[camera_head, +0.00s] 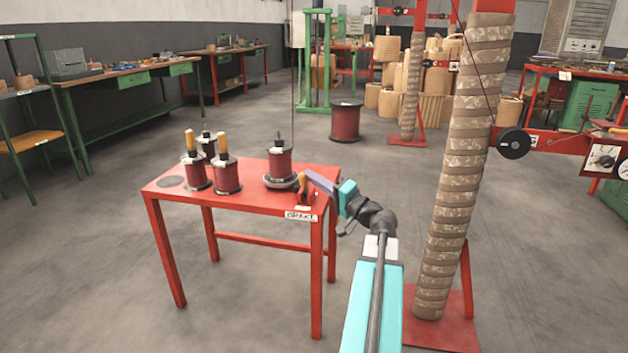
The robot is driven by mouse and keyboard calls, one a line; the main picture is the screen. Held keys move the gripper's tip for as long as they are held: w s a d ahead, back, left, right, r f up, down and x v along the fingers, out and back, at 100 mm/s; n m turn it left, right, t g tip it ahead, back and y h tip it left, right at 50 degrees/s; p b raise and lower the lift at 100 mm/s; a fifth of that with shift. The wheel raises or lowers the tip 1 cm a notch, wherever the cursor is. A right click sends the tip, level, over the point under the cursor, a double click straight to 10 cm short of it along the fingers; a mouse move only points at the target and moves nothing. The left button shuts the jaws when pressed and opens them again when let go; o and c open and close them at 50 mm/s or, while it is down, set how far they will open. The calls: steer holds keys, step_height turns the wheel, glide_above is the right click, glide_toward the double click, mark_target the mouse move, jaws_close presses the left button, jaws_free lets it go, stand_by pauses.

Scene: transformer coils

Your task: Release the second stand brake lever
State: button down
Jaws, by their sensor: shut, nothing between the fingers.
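A red table (240,176) stands in the middle of the view, with a label reading "BRAKE" (300,216) on its front right corner. A small brake lever with a yellow-orange part (301,181) stands above that corner, beside a dark red spool (280,162) on a round grey base. My gripper (310,177) reaches in from the right, with its purple-grey fingers shut and empty. The fingertips are right at the lever and overlap its right side in the picture. I cannot tell whether they touch it, and they hide part of it.
A thin wire rises from the right spool. A tall wrapped column (455,180) stands close to the right of my arm. The floor in front is clear.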

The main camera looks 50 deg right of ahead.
steer(key=s+d+p, duration=0.3)
steer(key=s, duration=0.6)
steer(key=shift+d+f, duration=0.2)
steer(key=shift+f, duration=0.15)
stand_by(0.4)
steer(key=shift+s, duration=0.1)
